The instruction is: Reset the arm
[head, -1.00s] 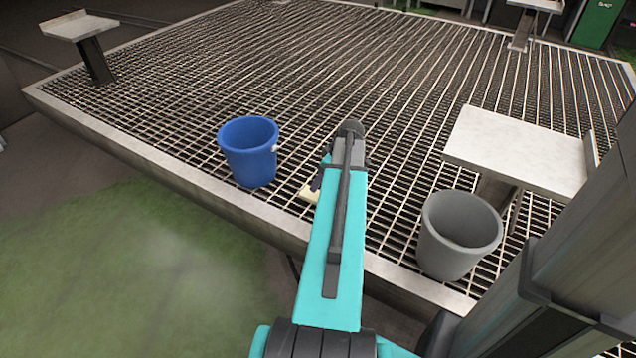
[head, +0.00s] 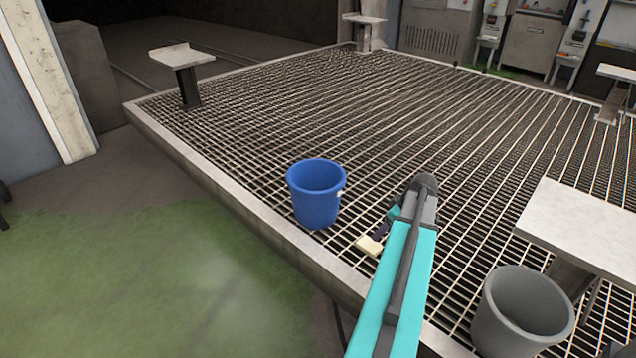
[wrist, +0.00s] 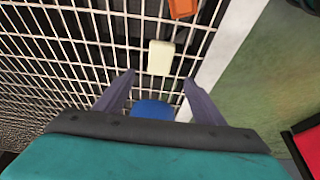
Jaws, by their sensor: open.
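My teal arm (head: 405,270) reaches out over the metal grating in the head view. My gripper (wrist: 158,77) is open and empty in the wrist view, its two purple fingers spread apart. In the head view the gripper is mostly hidden by the arm, with only a dark purple part showing. A cream block (wrist: 160,57) lies on the grating beyond the fingertips and also shows in the head view (head: 368,246).
A grey bucket (head: 520,310) and a pale table (head: 580,225) stand to the right of the arm. An orange object (wrist: 183,8) and a red object (wrist: 308,142) show in the wrist view. The grating's rim (head: 225,195) borders a green floor. The grating behind is largely clear.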

